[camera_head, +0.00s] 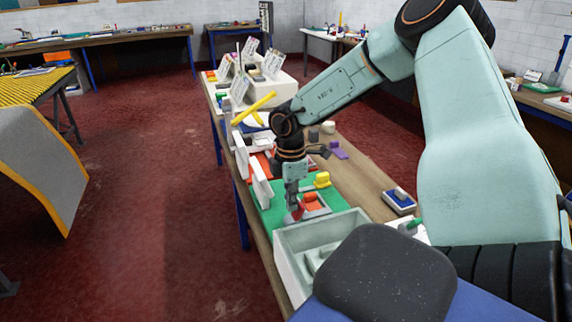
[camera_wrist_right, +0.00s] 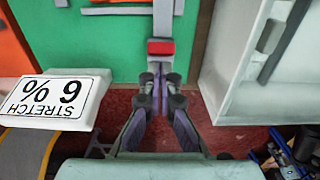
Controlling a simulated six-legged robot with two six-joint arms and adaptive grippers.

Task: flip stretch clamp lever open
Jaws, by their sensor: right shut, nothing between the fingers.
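My right gripper (camera_head: 294,212) points down over the front of the green board (camera_head: 270,222) in the head view. In the right wrist view its two dark fingers (camera_wrist_right: 161,82) are together, with nothing between them. A grey bar with a red end (camera_wrist_right: 161,47), seemingly the clamp lever, lies just beyond the fingertips on the green board (camera_wrist_right: 118,42). I cannot tell whether the fingertips touch it. A red-orange block (camera_head: 310,198) sits beside the gripper in the head view. A white plate reading "STRETCH 6 %" (camera_wrist_right: 52,99) stands left of the fingers. My left gripper is not in view.
A pale open bin (camera_head: 283,262) stands at the near end of the bench, close to the gripper; its wall also shows in the wrist view (camera_wrist_right: 222,70). Red floor is clear left of the bench.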

